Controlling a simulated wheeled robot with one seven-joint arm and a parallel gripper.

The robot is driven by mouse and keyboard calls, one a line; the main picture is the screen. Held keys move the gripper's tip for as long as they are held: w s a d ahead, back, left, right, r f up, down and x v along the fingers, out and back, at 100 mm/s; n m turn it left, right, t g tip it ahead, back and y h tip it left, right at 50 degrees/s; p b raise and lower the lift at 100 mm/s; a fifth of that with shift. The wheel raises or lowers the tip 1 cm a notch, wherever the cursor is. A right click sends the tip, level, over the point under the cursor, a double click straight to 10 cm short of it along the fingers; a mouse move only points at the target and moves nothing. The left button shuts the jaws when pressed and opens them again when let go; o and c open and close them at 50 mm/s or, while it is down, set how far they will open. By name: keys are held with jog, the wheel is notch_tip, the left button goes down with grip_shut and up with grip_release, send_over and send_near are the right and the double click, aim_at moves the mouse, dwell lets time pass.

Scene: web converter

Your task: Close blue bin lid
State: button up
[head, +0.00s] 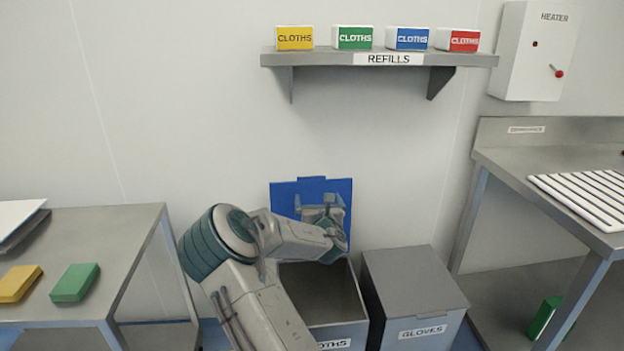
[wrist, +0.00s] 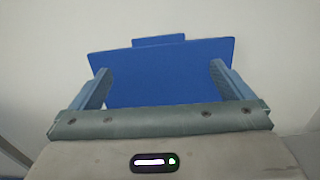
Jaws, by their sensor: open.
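The blue lid (head: 283,196) stands upright and open at the back of the grey bin labelled CLOTHS (head: 345,333), against the wall. The bin's mouth is open and its inside looks empty where I can see it. My arm reaches over the bin from the left and hides part of it. My gripper (head: 325,205) is in front of the lid in the head view. In the wrist view the lid (wrist: 165,75) fills the space ahead, with the open fingers of my gripper (wrist: 163,85) on either side. I cannot tell whether the fingers touch it.
A closed grey GLOVES bin (head: 412,280) stands right beside the open bin. A steel table (head: 110,235) with yellow and green blocks is at left. A steel bench (head: 545,160) is at right. The REFILLS shelf (head: 300,58) with cloth boxes hangs above.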

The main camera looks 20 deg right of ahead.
aim_at(312, 177)
jog(key=x, duration=1.4)
jog(key=shift+a+r, duration=0.2)
jog(key=shift+a, duration=0.05)
jog(key=c, duration=1.1)
